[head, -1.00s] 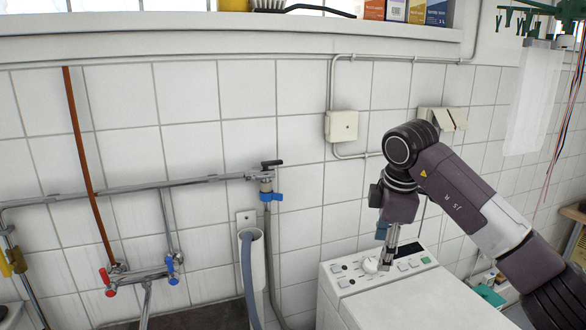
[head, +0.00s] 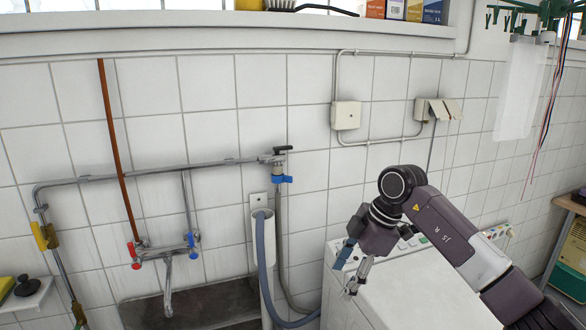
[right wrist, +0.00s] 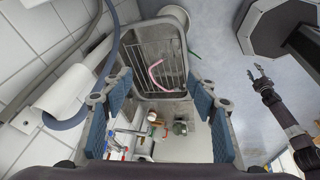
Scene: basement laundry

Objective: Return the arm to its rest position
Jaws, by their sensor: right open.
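My right arm (head: 440,230) comes in from the lower right in the head view. The left arm does not show in the head view.
A dark sink (head: 200,305) lies left of the machine, under a tap (head: 167,270). A grey-blue hose (head: 263,260) runs between sink and machine. A metal pipe (head: 150,172) crosses the tiled wall. A wooden-topped table (head: 570,205) stands at the far right.

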